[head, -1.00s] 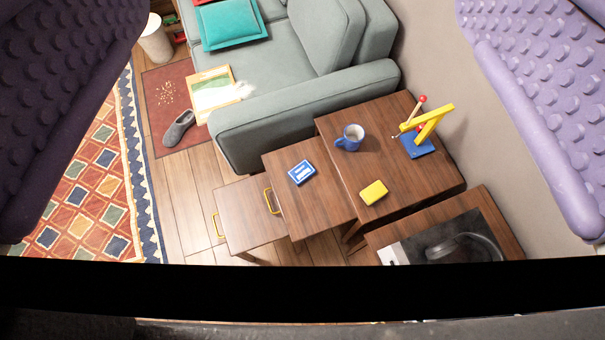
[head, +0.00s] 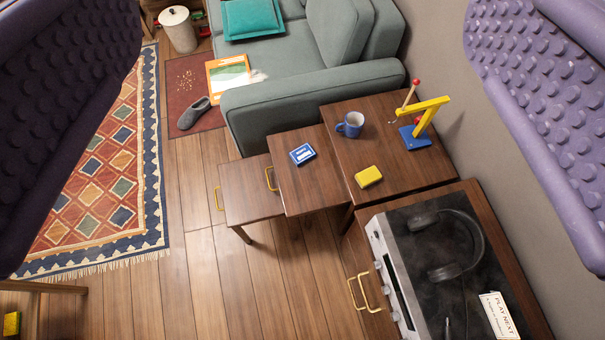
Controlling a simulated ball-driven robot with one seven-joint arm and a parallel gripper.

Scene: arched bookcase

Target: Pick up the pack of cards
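A small blue and white box (head: 302,154), which looks like the pack of cards, lies flat on the middle of the stepped wooden tables (head: 309,187). My gripper (head: 300,215) is open, with its purple studded pads wide apart at the left and right edges of the view. Nothing is between the pads, and the pack lies well beyond and below them.
A yellow block (head: 368,176), a blue mug (head: 351,125) and a yellow-and-blue crane toy (head: 425,122) stand on the higher table. A grey sofa (head: 300,105) is behind. Headphones (head: 455,250) lie on a silver-fronted unit at right. Wooden floor (head: 210,280) is clear at lower left.

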